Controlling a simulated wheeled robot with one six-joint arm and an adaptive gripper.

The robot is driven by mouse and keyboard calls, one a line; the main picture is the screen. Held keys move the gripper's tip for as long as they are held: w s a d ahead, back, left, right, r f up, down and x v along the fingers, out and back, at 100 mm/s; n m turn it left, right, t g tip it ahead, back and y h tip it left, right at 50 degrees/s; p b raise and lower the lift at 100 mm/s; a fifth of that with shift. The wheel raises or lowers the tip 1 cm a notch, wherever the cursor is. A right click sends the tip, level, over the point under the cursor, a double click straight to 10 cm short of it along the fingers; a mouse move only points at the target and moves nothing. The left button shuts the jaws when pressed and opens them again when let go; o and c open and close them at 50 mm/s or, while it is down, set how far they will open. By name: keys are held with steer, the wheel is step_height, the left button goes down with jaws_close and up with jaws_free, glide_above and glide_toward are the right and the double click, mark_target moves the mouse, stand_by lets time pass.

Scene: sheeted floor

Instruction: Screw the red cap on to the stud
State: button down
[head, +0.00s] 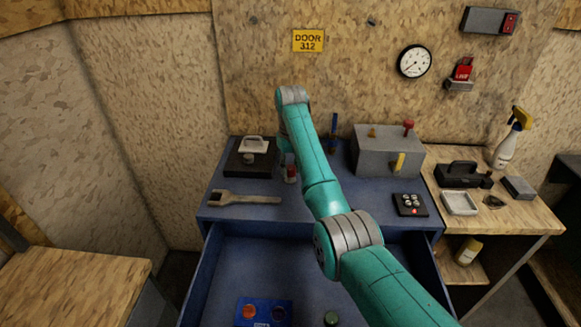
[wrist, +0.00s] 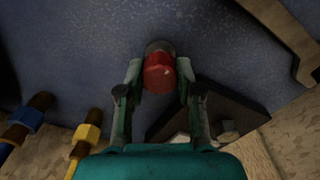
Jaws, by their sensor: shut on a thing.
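The red cap (wrist: 158,73) is between the two fingertips of my gripper (wrist: 159,70), which is shut on its sides. A grey round piece (wrist: 160,47), seemingly the stud or its base, shows just beyond the cap against the blue top. How far the cap sits on the stud is hidden. In the head view the red cap (head: 291,170) shows low beside my arm, close above the blue bench top (head: 225,214). My gripper is mostly hidden there behind my arm.
Posts with coloured nuts (wrist: 29,118) stand nearby. The drawer (head: 225,275) is open in front.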

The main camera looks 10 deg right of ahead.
steer(key=shift+f, duration=0.8)
steer(key=c, duration=1.3)
jaws_free()
jaws_close()
steer(key=m, duration=0.7)
steer(key=shift+m, duration=0.3)
steer(key=m, duration=0.6)
steer(key=shift+w+r+m, duration=0.1)
steer(key=shift+m, duration=0.2)
steer(key=m, duration=0.5)
steer(key=o, duration=0.6)
jaws_free()
